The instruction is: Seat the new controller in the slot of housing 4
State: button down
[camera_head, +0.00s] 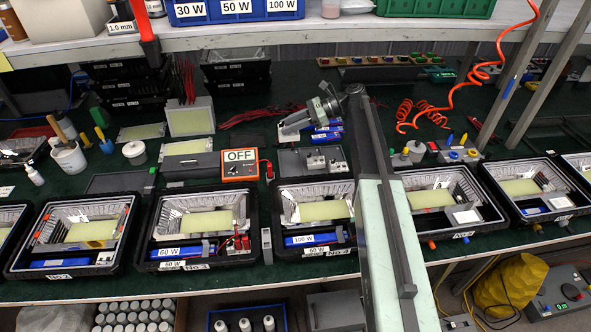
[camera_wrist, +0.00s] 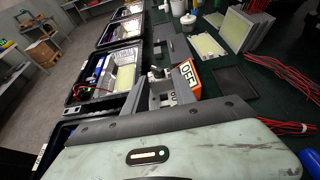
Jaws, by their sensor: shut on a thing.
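My gripper (camera_head: 325,108) is above the back of the bench, behind the housings.
More housings stand in a row to the left (camera_head: 155,230) and right (camera_head: 480,215). A coiled orange hose (camera_head: 486,72) hangs at the right. A shelf (camera_head: 330,30) spans the back.

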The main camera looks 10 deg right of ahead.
jog(key=f+b, duration=1.2)
jog(key=d+f+b, duration=0.1)
jog(key=f+b, duration=0.6)
jog(key=shift+d, duration=0.1)
jog(key=c, duration=1)
grip_release()
jog(key=shift+r, duration=0.1)
